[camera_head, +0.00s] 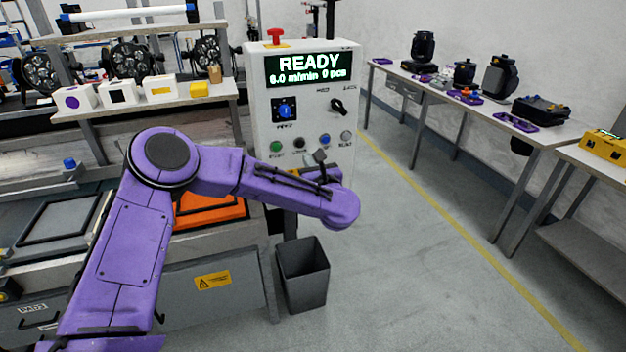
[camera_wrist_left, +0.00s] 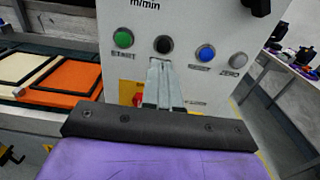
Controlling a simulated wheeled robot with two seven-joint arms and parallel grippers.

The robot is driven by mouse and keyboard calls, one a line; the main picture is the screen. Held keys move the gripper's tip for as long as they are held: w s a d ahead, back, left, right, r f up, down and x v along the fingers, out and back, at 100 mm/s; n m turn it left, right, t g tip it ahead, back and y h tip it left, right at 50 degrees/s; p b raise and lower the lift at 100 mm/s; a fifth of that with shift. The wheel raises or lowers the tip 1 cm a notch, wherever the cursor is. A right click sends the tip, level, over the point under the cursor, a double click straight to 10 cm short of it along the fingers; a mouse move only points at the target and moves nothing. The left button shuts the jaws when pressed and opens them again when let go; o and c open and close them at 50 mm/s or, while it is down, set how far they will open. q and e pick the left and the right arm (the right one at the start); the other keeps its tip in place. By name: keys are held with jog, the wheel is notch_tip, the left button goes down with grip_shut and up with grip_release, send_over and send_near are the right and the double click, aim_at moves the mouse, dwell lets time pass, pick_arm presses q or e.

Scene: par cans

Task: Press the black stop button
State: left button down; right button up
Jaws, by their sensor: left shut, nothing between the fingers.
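The black stop button (camera_head: 299,143) sits in the row of round buttons on the grey control panel (camera_head: 259,110), between the green and blue buttons. In the left wrist view the black button (camera_wrist_left: 162,45) is fully visible straight above my fingertips. My left gripper (camera_head: 319,156) is shut and empty in front of the panel, at the lower part of the button row. It also shows in the left wrist view (camera_wrist_left: 160,63), its tips pointing at the panel just under the black button. I cannot tell whether they touch the panel. My right gripper is not in view.
The green button (camera_wrist_left: 123,38) is left of the black one; the blue (camera_wrist_left: 206,53) and grey (camera_wrist_left: 238,60) buttons are right. A red-and-yellow switch (camera_wrist_left: 137,98) sits lower left of my fingers. The panel's display (camera_head: 309,67) reads READY. A bin (camera_head: 303,275) stands below.

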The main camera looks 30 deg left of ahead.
pick_arm(q)
jog(key=v, duration=0.3)
jog(key=b+v, duration=0.1)
jog(key=v, duration=0.1)
jog(key=shift+w+d+f, duration=0.2)
jog(key=shift+d+f, duration=0.05)
dwell(0.4)
